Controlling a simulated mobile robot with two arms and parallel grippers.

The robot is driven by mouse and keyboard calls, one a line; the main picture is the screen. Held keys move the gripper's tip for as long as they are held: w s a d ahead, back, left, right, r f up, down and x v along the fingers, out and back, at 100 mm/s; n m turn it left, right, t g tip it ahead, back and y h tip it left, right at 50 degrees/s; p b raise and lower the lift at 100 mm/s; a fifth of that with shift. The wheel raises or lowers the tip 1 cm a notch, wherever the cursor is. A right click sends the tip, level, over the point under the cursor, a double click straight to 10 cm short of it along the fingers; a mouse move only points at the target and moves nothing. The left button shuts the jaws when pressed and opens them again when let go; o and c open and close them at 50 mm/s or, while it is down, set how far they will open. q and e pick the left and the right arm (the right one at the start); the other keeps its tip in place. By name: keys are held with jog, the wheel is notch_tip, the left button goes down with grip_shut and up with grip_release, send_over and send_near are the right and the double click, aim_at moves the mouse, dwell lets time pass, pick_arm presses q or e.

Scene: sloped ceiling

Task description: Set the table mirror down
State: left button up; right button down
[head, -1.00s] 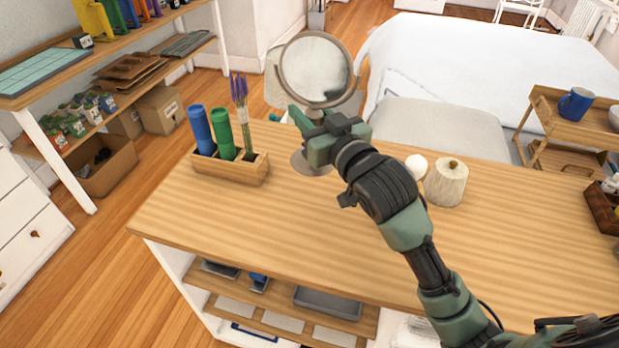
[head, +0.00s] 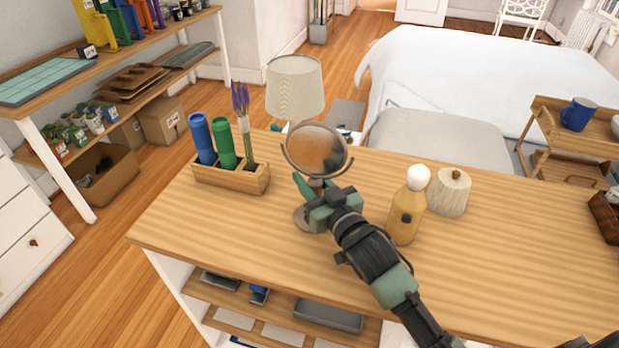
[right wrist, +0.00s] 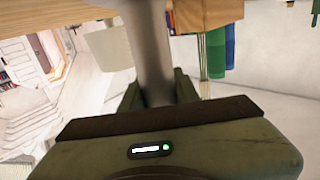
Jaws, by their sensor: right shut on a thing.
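The table mirror (head: 316,149) is a round glass in a grey swivel frame on a stem with a round base (head: 303,219). It is upright over the left part of the wooden counter top (head: 330,262). Its base looks on or very close to the wood; I cannot tell if it touches. My right gripper (head: 313,190) is shut on the stem, below the glass, and hides part of the base. In the right wrist view the grey stem (right wrist: 152,50) stands between the green fingers (right wrist: 158,90).
A wooden holder (head: 232,181) with blue and green cylinders and lavender stands left of the mirror. A bottle with a white round top (head: 406,212) and a ribbed jar (head: 450,193) stand to the right. A lamp (head: 295,87) is behind.

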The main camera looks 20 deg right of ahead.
jog(key=shift+r, duration=0.15)
jog(key=c, duration=1)
grip_release()
jog(key=shift+f, duration=0.2)
jog(key=shift+c, duration=0.2)
jog(key=shift+r, duration=0.1)
jog(key=s+d+b, duration=0.1)
jog(key=s+d, duration=0.1)
jog(key=s, duration=0.9)
jog(key=shift+s+d+b, duration=0.15)
jog(key=shift+s+b, duration=0.15)
jog(key=shift+s, duration=0.1)
